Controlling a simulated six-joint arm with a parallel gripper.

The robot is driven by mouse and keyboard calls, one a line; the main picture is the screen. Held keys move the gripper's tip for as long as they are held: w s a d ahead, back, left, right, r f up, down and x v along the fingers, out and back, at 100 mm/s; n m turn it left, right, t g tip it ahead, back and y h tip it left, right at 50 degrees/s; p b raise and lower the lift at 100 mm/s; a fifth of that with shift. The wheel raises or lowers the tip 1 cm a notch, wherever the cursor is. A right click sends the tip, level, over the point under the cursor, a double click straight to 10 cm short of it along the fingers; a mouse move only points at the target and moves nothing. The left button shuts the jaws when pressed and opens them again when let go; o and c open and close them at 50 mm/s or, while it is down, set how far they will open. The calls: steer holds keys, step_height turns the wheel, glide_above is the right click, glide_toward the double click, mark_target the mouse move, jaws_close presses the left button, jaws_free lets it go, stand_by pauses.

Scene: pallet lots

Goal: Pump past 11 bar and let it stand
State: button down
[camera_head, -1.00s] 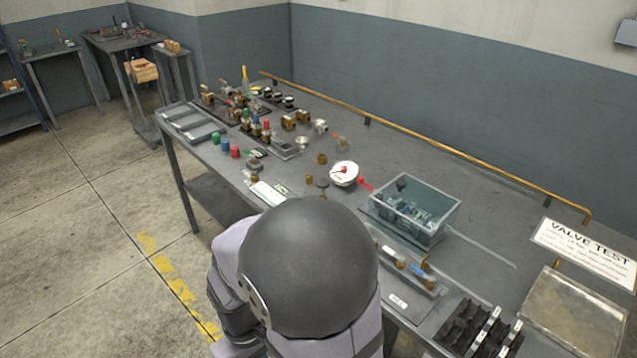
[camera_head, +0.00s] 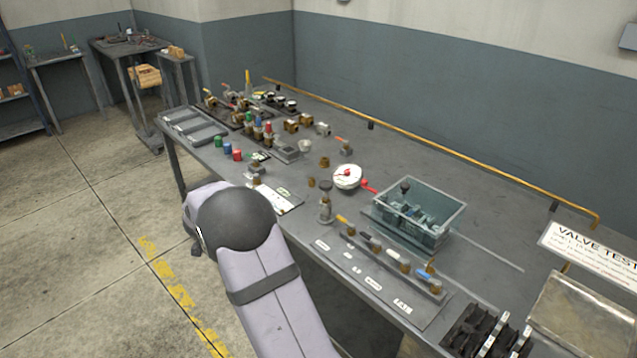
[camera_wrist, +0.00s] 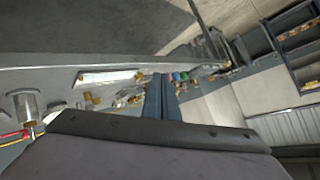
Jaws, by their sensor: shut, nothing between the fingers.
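A white round gauge with a red pointer (camera_head: 347,176) lies face up on the bench; its scale is too small to read. A red handle-like part (camera_head: 370,187) is beside it, next to a clear-walled tank (camera_head: 448,222). The tank holds grey-blue fittings and a dark knob (camera_head: 405,187). I cannot tell which part is the pump. My gripper (camera_wrist: 160,92) shows in the wrist view as two dark blue fingers, shut and empty, in front of the bench items. In the head view my arm hides it.
A rack of valves with coloured handles (camera_head: 364,280) lies along the bench's front edge. An upright metal fitting (camera_head: 325,205) stands left of it. Coloured caps (camera_head: 227,149) and brass fittings crowd the far left. A yellow pipe (camera_head: 430,151) runs along the back.

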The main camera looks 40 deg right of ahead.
steer(key=s+d+r+m+g+h, duration=0.1)
steer(key=s+d+r+m+h, duration=0.1)
steer(key=d+r+m+h, duration=0.3)
steer(key=s+d+r+g+h, duration=0.2)
steer(key=s+d+r+g, duration=0.1)
steer(key=s, duration=0.3)
steer(key=s+d+r+g+h, duration=0.1)
steer(key=s+d+r+g, duration=0.2)
steer(key=s+d+g, duration=0.2)
steer(key=s, duration=0.2)
steer(key=shift+s+g+h, duration=0.3)
steer(key=shift+g+h, duration=0.1)
steer(key=shift+d, duration=0.15)
steer(key=p, duration=0.3)
glide_above(326, 186)
steer(key=f+v, duration=0.1)
steer(key=v, duration=0.2)
steer(key=f, duration=0.2)
steer(key=shift+w+d+f, duration=0.15)
steer(key=shift+f, duration=0.85)
steer(key=shift+w+d+f, duration=0.15)
steer(key=shift+f, duration=0.8)
